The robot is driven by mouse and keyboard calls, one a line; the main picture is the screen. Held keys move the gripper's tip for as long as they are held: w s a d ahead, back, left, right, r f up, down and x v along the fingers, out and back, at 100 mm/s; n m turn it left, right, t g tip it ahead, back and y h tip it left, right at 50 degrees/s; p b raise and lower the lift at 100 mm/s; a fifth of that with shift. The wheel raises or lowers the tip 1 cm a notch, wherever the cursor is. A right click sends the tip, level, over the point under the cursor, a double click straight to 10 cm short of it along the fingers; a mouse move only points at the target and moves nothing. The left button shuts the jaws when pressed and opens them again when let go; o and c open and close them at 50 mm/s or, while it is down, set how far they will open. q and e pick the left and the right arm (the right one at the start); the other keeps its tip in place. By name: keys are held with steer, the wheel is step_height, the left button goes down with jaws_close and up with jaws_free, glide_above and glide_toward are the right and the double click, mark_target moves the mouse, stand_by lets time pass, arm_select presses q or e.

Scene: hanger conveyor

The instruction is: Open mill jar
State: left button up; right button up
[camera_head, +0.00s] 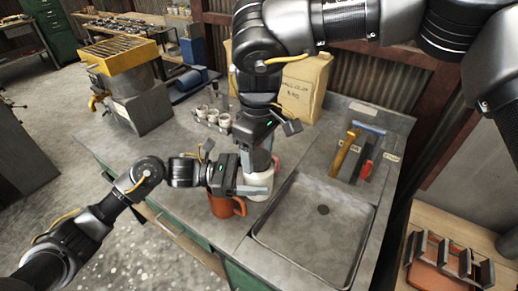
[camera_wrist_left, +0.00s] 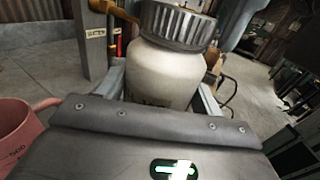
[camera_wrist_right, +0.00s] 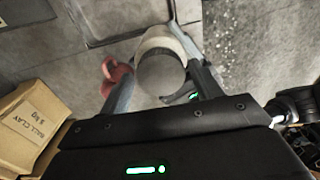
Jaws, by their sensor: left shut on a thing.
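The mill jar (camera_wrist_left: 165,72) is a squat white jar with a ridged grey lid (camera_wrist_left: 178,24), upright on the bench. In the head view, the jar (camera_head: 258,185) shows partly between my two grippers. My left gripper (camera_head: 252,189) is shut on the jar's white body from the side, below the lid. My right gripper (camera_head: 262,160) points down from above, over the lid. In the right wrist view, its fingers (camera_wrist_right: 164,88) stand apart on either side of the round lid (camera_wrist_right: 161,73); contact with the lid cannot be made out.
An orange mug (camera_head: 228,206) stands close beside the jar, by my left gripper. A sunken sink (camera_head: 315,225) lies to the right.

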arm_select(q)
steer(key=shift+r, duration=0.1)
arm_select(e)
steer(key=c, duration=0.8)
steer(key=n, duration=0.5)
steer(key=shift+n, duration=0.4)
steer(key=n, duration=1.2)
steer(key=shift+w+r, duration=0.1)
steer(key=n, duration=1.2)
steer(key=shift+n, duration=0.4)
arm_select(q)
steer(key=shift+s, duration=0.1)
arm_select(e)
steer(key=n, duration=0.6)
steer(key=shift+r, duration=0.1)
steer(key=shift+a, duration=0.1)
steer(key=shift+r, duration=0.25)
